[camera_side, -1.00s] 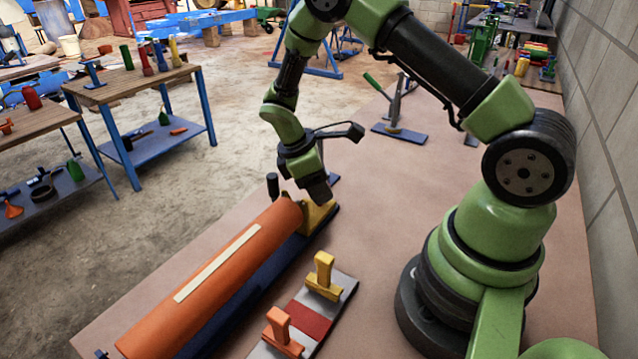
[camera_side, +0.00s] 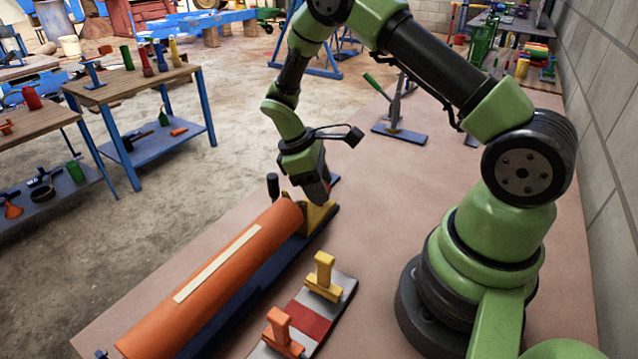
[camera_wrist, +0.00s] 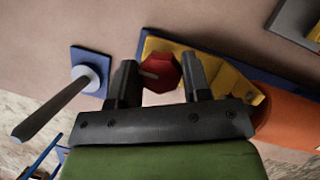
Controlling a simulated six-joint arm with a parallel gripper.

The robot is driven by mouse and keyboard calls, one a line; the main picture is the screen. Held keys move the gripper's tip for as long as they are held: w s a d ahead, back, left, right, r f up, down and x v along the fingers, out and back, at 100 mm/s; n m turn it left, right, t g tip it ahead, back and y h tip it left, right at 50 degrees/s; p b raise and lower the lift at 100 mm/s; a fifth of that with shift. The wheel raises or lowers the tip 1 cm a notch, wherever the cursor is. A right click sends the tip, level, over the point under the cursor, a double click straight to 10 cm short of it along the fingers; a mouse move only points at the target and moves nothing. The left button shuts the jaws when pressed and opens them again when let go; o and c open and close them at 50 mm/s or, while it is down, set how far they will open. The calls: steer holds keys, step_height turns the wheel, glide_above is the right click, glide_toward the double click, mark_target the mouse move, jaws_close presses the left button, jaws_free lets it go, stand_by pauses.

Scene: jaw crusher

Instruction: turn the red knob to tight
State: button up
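The red knob (camera_wrist: 160,74) shows in the wrist view as a faceted red piece with a pale mark on its face. It sits at the yellow bracket (camera_wrist: 228,82), at one end of the orange cylinder (camera_wrist: 288,120). My gripper (camera_wrist: 160,82) has one dark finger on each side of the knob. The fingers stand apart with the knob filling most of the gap; I cannot tell whether both touch it. In the side view my gripper (camera_side: 320,198) is low at the yellow bracket (camera_side: 318,214) and mostly hides the knob.
A black-tipped post (camera_side: 272,186) stands close left of my gripper. A panel (camera_side: 345,282) with a yellow handle (camera_side: 324,277) and an orange handle (camera_side: 281,332) lies in front. A green-handled lever (camera_side: 398,110) stands behind. The table right of the bracket is clear.

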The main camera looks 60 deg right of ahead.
steer(key=o, duration=0.5)
steer(key=shift+c, duration=0.2)
steer(key=shift+r, duration=0.15)
steer(key=v, duration=0.9)
steer(key=shift+r, duration=0.35)
steer(key=shift+w+a, duration=0.1)
steer(key=s+a+r+m+t+y, duration=0.1)
steer(key=s+a+r+m+t, duration=0.2)
steer(key=r, duration=0.4)
steer(key=s+a+r+m+t+y, duration=0.1)
steer(key=s+a+r+m+t, duration=0.2)
steer(key=r, duration=0.4)
steer(key=s+a+r+m+t+y, duration=0.2)
steer(key=s+t, duration=0.3)
steer(key=s, duration=0.7)
steer(key=shift+a+r+m, duration=0.4)
steer(key=shift+a+m, duration=0.05)
steer(key=shift+m, duration=0.15)
